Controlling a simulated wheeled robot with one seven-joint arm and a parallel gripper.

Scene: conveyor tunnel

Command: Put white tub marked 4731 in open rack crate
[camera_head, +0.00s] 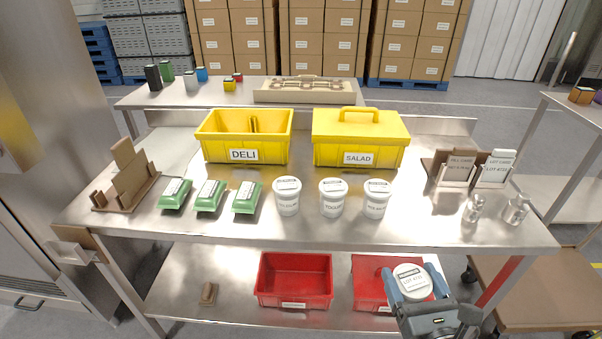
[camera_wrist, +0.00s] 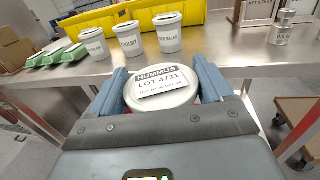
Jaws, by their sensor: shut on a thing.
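My gripper (camera_head: 415,288) is shut on a white tub (camera_head: 411,280), held upright at the lower right, in front of the table. In the wrist view my gripper (camera_wrist: 160,92) has its blue fingers on both sides of the tub (camera_wrist: 165,95), whose lid label reads HUMMUS LOT 4731. An open red crate (camera_head: 295,296) stands on the lower shelf, left of my gripper, and looks empty. A second red crate (camera_head: 367,290) stands to its right, partly hidden by the tub and gripper; its top looks covered.
A small brown object (camera_head: 208,293) lies on the lower shelf (camera_head: 190,270).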

